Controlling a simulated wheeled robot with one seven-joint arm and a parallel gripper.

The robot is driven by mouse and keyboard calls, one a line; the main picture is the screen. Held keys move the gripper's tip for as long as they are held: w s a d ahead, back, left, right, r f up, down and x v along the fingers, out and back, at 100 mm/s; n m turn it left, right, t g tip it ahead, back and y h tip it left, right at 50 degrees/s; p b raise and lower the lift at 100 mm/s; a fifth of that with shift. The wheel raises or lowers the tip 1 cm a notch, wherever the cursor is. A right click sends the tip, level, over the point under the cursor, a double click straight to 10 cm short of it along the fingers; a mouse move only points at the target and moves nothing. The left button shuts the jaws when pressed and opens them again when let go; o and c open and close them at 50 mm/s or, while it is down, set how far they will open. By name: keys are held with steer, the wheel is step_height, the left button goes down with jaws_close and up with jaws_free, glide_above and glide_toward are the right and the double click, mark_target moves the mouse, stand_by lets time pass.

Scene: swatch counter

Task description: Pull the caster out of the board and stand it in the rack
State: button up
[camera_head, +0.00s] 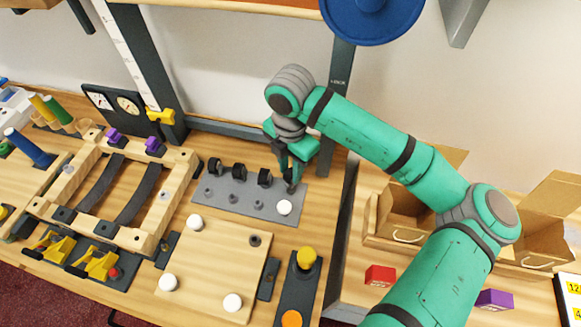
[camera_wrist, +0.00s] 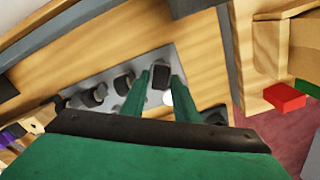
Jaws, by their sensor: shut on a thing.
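The pale wooden board (camera_head: 210,262) lies flat, with white round pieces at three corners and a bare dark socket (camera_head: 254,240) at the fourth. The grey rack (camera_head: 240,203) lies behind it, with several black casters along its back row, one of them here (camera_head: 239,170). My gripper (camera_head: 290,185) points down at the rack's right end. In the wrist view my fingers (camera_wrist: 161,82) are shut on a dark caster (camera_wrist: 159,73). A white round piece (camera_head: 284,207) shows just in front of my fingers. Whether the held caster touches the rack is hidden.
A wooden frame (camera_head: 148,225) with black straps stands left. A yellow-knobbed dark stand (camera_head: 297,273) is right of the board. A grey upright (camera_head: 341,110) stands close behind my gripper. Cardboard boxes (camera_head: 398,215) and a red block (camera_head: 379,275) lie right.

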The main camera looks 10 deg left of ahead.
steer(key=shift+w+f, duration=0.1)
steer(key=shift+f, duration=0.45)
stand_by(0.5)
steer(key=shift+a, duration=0.1)
steer(key=shift+f, duration=0.7)
stand_by(0.6)
stand_by(0.5)
steer(key=o, duration=1.6)
steer(key=shift+c, duration=0.2)
steer(key=shift+r, duration=3.05)
